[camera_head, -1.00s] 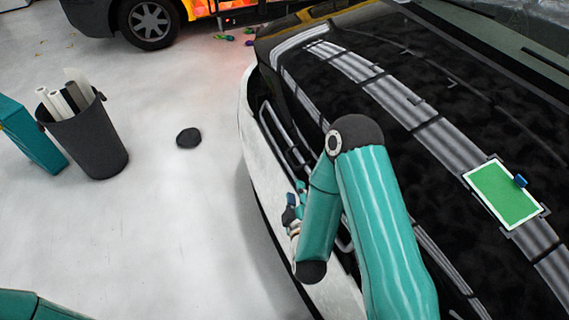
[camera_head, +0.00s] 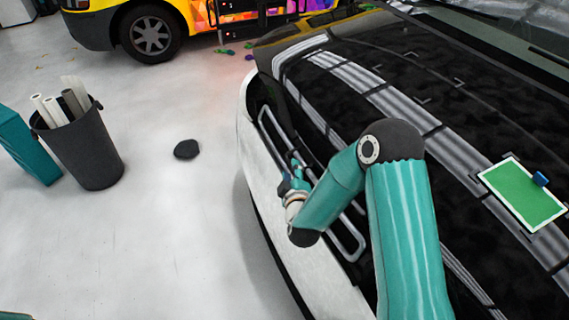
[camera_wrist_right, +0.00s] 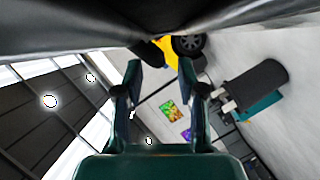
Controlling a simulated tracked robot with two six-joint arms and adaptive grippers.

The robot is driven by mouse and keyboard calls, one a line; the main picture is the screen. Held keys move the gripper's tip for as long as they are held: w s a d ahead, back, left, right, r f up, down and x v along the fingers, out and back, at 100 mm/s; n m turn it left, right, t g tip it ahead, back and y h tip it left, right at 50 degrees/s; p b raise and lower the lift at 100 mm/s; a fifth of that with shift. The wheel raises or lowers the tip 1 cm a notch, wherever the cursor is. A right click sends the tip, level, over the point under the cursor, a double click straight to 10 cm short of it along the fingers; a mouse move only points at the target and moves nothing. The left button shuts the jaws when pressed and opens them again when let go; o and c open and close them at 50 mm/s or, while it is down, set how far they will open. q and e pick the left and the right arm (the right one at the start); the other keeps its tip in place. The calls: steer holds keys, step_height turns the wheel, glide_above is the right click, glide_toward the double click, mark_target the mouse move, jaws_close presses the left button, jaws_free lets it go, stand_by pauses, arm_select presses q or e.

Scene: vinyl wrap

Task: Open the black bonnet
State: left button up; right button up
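The black bonnet (camera_head: 440,100) with grey stripes fills the right of the head view. My right gripper (camera_head: 297,168) is at the car's front, by the bonnet's front edge and the grille, partly hidden by its own wrist. In the right wrist view its two fingers stand apart, with nothing seen between them (camera_wrist_right: 160,68). A dark surface (camera_wrist_right: 90,28), apparently the bonnet's edge or underside, spans the top of that view, just beyond the fingertips. I cannot tell whether they touch it. My left gripper is out of view.
A green card with a blue piece (camera_head: 522,195) lies on the bonnet. A white bumper (camera_head: 290,240) runs along the car's front. A dark bin of rolls (camera_head: 85,148) and a teal box (camera_head: 28,145) stand left. A yellow vehicle (camera_head: 190,20) is behind. The floor between is mostly clear.

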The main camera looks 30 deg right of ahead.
steer(key=shift+x, duration=2.55)
steer(key=shift+s, duration=0.1)
jaws_close()
